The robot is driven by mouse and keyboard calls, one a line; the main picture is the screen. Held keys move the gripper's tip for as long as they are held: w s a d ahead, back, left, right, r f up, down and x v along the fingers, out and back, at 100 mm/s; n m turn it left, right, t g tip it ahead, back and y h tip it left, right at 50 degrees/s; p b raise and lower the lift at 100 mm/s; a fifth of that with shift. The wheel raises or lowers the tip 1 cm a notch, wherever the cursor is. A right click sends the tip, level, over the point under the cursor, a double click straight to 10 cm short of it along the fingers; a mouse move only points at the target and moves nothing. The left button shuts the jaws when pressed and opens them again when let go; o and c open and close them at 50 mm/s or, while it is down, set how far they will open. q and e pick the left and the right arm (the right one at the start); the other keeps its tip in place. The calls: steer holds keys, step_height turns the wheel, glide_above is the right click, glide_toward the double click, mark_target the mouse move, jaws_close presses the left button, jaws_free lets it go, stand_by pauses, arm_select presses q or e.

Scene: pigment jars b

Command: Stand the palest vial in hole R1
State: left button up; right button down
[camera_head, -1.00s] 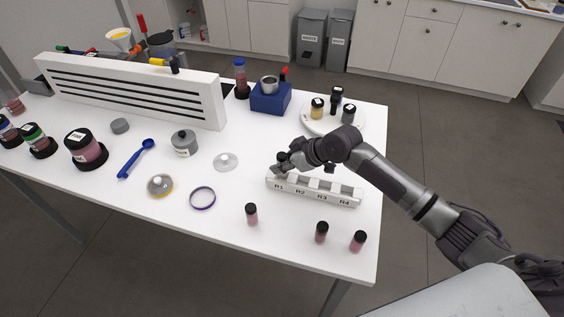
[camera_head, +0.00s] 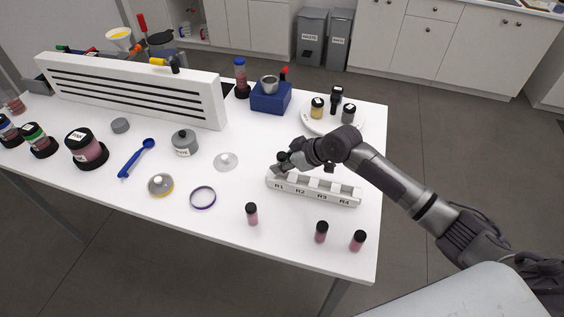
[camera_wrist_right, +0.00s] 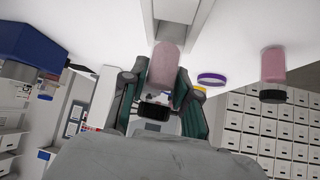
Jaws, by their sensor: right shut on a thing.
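The white rack (camera_head: 334,198) stands near the table's right edge, its front marked R1 to R4 from left to right. My right gripper (camera_head: 280,168) is at its R1 end. In the right wrist view that gripper (camera_wrist_right: 165,92) is shut on a pale pink vial (camera_wrist_right: 164,66) with a black cap. The vial's lower end meets the rack (camera_wrist_right: 176,10); I cannot tell how far it is inside a hole. Three other pink vials with black caps stand in front of the rack: one on the left (camera_head: 252,216), one in the middle (camera_head: 321,233), one on the right (camera_head: 358,242). My left gripper is not in view.
A white plate (camera_head: 312,124) with several small jars stands behind the rack, and a blue block (camera_head: 270,101) behind it to the left. A clear lid (camera_head: 226,161) and a purple ring (camera_head: 202,197) lie to the left.

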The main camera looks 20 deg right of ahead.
steer(key=shift+f+b, duration=0.9)
steer(key=shift+f, duration=0.6)
steer(key=c, duration=1)
jaws_free()
steer(key=shift+s, duration=0.1)
steer(key=shift+o, duration=1.1)
steer(key=shift+f, duration=0.1)
steer(key=shift+d, duration=0.1)
steer(key=v, duration=1.2)
